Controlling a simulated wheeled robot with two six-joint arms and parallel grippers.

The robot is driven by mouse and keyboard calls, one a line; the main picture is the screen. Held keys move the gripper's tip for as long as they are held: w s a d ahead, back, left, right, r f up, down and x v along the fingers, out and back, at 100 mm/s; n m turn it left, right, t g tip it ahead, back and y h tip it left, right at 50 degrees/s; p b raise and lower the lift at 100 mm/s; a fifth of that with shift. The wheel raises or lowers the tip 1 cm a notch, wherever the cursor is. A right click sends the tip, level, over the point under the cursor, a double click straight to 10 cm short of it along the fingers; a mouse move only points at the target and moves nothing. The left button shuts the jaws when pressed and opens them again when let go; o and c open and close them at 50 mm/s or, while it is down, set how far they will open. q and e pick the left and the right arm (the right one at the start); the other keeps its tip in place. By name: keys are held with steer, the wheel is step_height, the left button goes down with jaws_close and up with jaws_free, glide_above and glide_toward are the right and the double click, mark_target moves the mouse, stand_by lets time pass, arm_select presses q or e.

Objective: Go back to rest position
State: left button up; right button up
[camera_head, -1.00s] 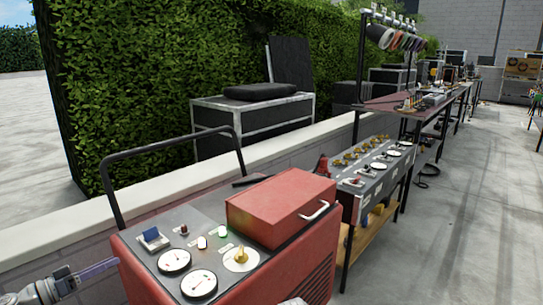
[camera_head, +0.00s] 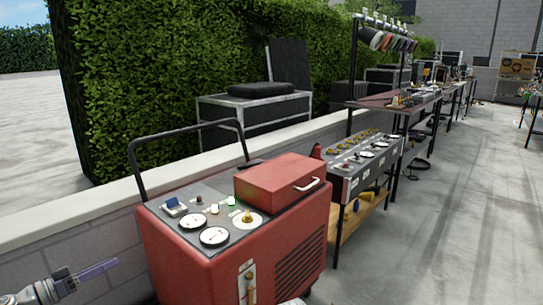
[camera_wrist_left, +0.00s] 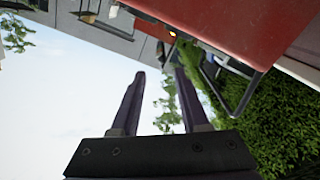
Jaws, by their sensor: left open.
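My left gripper (camera_head: 97,269) comes in at the lower left of the head view, to the left of the red machine and apart from it. In the left wrist view its two purple fingers (camera_wrist_left: 160,100) stand apart with nothing between them but sky and some leaves. The red machine (camera_head: 190,265) has a grey top panel with two white gauges, a blue switch, lit lamps and a red lidded box (camera_head: 280,180). My right gripper cannot be made out; a small pale piece shows at the bottom edge of the head view.
A low wall (camera_head: 60,218) and a hedge (camera_head: 190,70) run behind the machine. A black case (camera_head: 255,115) stands behind the wall. A bench with a control panel (camera_head: 365,165) and more tables line up to the right. The concrete floor (camera_head: 450,240) at right is clear.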

arm_select(q)
steer(key=d+f+g+y, duration=0.1)
steer(key=d+f+g, duration=0.45)
steer(key=d, duration=0.55)
steer(key=d+f+g, duration=0.4)
steer(key=d+f, duration=0.2)
steer(key=d, duration=0.6)
steer(key=s+d+f+m+g+y, duration=0.1)
steer(key=s+d+f+g+y, duration=0.1)
steer(key=s+d+f+y, duration=0.45)
steer(key=s+d+f+m+g+y, duration=0.1)
steer(key=s+d+f+g+y, duration=0.3)
steer(key=s+d, duration=0.4)
step_height(320, 180, up, 35)
steer(key=w+t+y+p, duration=0.1)
steer(key=p, duration=3.4)
steer(key=shift+d+r+n, duration=0.2)
steer(key=shift+d+n, duration=0.1)
steer(key=shift+d, duration=0.15)
arm_select(e)
step_height(320, 180, up, 35)
steer(key=shift+s+r, duration=0.15)
steer(key=shift+s, duration=0.05)
arm_select(q)
steer(key=shift+w+t, duration=0.1)
steer(key=shift+t, duration=0.15)
arm_select(e)
steer(key=shift+a, duration=0.1)
